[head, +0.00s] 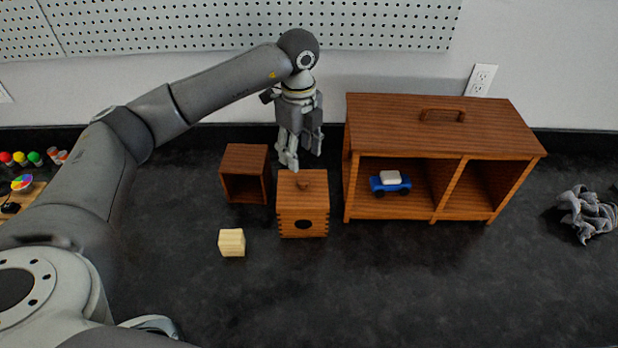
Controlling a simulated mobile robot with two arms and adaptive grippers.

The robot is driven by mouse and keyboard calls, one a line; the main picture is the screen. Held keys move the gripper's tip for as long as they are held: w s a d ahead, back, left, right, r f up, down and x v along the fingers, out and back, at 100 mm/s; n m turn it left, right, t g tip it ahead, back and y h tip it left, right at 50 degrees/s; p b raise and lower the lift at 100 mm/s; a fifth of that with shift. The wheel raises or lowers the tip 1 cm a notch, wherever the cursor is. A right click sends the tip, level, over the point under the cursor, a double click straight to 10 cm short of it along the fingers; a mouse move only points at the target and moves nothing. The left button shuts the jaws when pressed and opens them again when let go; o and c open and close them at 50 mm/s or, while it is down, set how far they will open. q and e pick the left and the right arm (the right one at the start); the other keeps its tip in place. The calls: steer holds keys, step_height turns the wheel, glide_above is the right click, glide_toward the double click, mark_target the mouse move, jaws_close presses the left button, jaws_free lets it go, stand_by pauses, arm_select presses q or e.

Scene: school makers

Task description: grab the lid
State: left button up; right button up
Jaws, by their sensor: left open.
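The lid (312,188) is a flat wooden top with a small round knob, and it sits on a small wooden box (303,222) with a dark round hole in its front. My left gripper (302,158) is open and points down just above and behind the lid. Its fingers appear apart from the knob, though the exact gap is hard to tell. My right gripper is not in view.
An open wooden box (246,174) stands left of the lidded box. A pale block (231,242) lies in front. A wooden cabinet (445,120) holding a blue toy car (389,184) stands close on the right. Grey cloth (588,216) lies far right.

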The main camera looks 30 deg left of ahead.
mark_target(303, 180)
arm_select(q)
steer(key=f, duration=0.3)
steer(key=shift+s+f+p, duration=0.25)
steer(key=shift+f+p, duration=0.1)
steer(key=shift+p, duration=0.05)
steer(key=shift+f, duration=0.55)
steer(key=f, duration=0.1)
steer(key=f+p, duration=0.1)
steer(key=f, duration=0.1)
steer(key=f+p, duration=0.1)
steer(key=shift+w+d+f, duration=0.15)
steer(key=shift+d, duration=0.1)
steer(key=shift+f, duration=0.25)
jaws_close()
